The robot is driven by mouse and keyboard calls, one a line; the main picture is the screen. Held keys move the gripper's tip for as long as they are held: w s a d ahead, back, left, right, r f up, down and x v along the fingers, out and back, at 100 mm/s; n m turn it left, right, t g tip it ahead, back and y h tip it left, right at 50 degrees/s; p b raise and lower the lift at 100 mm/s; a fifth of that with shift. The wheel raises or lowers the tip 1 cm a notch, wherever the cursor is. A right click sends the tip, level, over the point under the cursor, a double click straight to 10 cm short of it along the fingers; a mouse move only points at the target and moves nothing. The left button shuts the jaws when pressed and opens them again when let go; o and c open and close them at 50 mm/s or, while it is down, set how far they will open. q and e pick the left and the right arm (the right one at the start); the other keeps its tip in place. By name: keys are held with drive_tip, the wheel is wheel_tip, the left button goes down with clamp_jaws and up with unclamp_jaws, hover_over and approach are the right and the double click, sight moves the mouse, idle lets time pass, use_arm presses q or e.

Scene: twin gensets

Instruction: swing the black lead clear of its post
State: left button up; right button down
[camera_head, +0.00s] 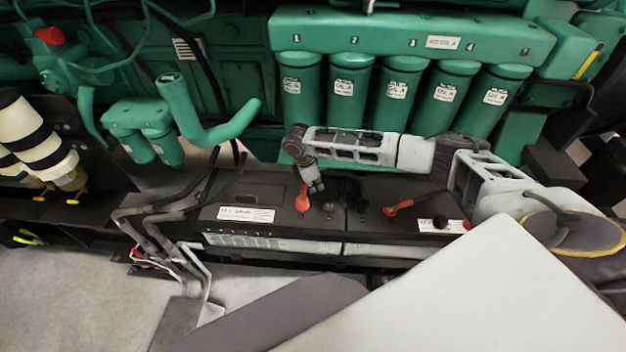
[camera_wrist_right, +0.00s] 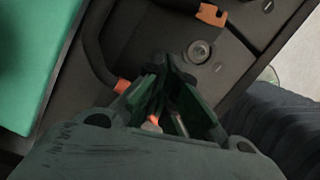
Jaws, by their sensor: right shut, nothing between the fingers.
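Two black batteries sit side by side below the green engine; the left one (camera_head: 240,191) carries a red terminal piece (camera_head: 303,199). A dark shape (camera_head: 350,189) on the battery tops may be the black lead, but its end and post are hard to make out. My right gripper (camera_head: 315,186) is shut and empty, pointing down just right of the red piece. In the wrist view its fingers (camera_wrist_right: 170,66) are together, beside a bare round metal post (camera_wrist_right: 199,51). A black cable (camera_wrist_right: 94,48) with a red-orange collar (camera_wrist_right: 122,86) curves to their left.
A red lead end (camera_head: 400,206) lies on the right battery. Green filter canisters (camera_head: 396,95) stand behind the batteries. Grey floor (camera_head: 80,285) is clear at the front left.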

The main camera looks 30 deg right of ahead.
sight(330, 196)
drive_tip(key=x, duration=0.3)
drive_tip(key=shift+d+f, duration=0.15)
drive_tip(key=shift+d, duration=0.05)
drive_tip(key=shift+s+d+f, duration=0.1)
drive_tip(key=shift+s+d, duration=0.1)
drive_tip(key=shift+d, duration=0.7)
drive_tip(key=shift+s+d+f, duration=0.15)
drive_tip(key=shift+s+d, duration=0.05)
drive_tip(key=shift+d, duration=0.55)
use_arm(q)
drive_tip(key=shift+w+d+r, duration=0.15)
drive_tip(key=shift+w+r, duration=0.1)
drive_tip(key=shift+w, duration=0.1)
drive_tip(key=shift+r+p, duration=0.1)
drive_tip(key=shift+p, duration=0.2)
use_arm(e)
drive_tip(key=shift+d, duration=0.1)
